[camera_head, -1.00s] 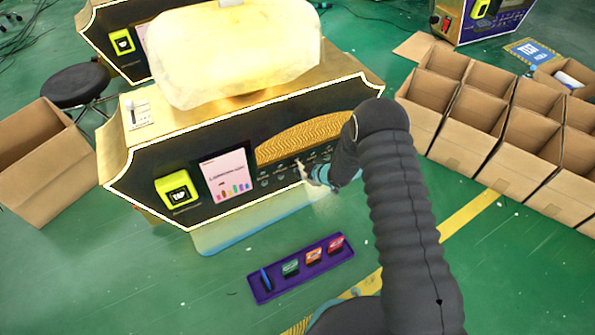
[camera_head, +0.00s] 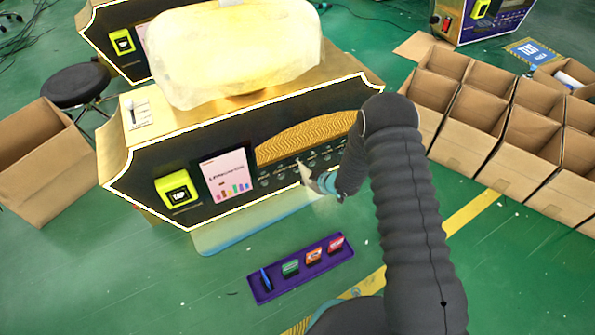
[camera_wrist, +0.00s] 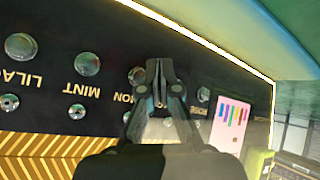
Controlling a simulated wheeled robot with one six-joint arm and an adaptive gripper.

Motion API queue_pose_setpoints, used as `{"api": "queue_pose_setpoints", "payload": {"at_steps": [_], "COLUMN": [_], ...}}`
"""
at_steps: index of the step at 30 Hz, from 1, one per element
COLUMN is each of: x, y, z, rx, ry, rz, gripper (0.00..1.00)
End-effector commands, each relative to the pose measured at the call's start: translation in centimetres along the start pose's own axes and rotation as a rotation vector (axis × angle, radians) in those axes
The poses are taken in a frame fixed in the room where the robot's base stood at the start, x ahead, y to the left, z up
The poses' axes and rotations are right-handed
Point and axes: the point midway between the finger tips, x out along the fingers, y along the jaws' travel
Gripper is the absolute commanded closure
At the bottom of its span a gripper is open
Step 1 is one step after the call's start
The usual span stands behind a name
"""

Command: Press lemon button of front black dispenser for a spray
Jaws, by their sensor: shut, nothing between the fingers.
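The front black dispenser (camera_head: 235,185) stands in the centre left of the head view, with a row of round buttons below its wavy gold panel. My gripper (camera_head: 303,168) is at this row, its fingers shut and empty. In the wrist view the button panel appears upside down, with labels reading LILAC and MINT and one ending in "ON". My shut gripper (camera_wrist: 158,72) covers part of that last label. A round silver button (camera_wrist: 137,75) by the label shows just left of the fingertips. I cannot tell whether the fingertips touch the panel.
A purple tray (camera_head: 262,293) with small coloured items lies on the green floor in front of the dispenser. Open cardboard boxes (camera_head: 468,147) line the right side. A black stool (camera_head: 75,85) and another box (camera_head: 40,160) are at left.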

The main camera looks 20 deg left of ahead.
Motion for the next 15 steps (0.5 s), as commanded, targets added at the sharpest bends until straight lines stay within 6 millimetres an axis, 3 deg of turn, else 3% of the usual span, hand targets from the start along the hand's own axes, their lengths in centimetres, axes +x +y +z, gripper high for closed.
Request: {"api": "queue_pose_setpoints", "payload": {"at_steps": [15], "x": [-1.9], "y": [-1.3], "z": [1.3], "rx": [-0.002], "ry": [0.0], "rz": [0.0], "gripper": [1.0]}}
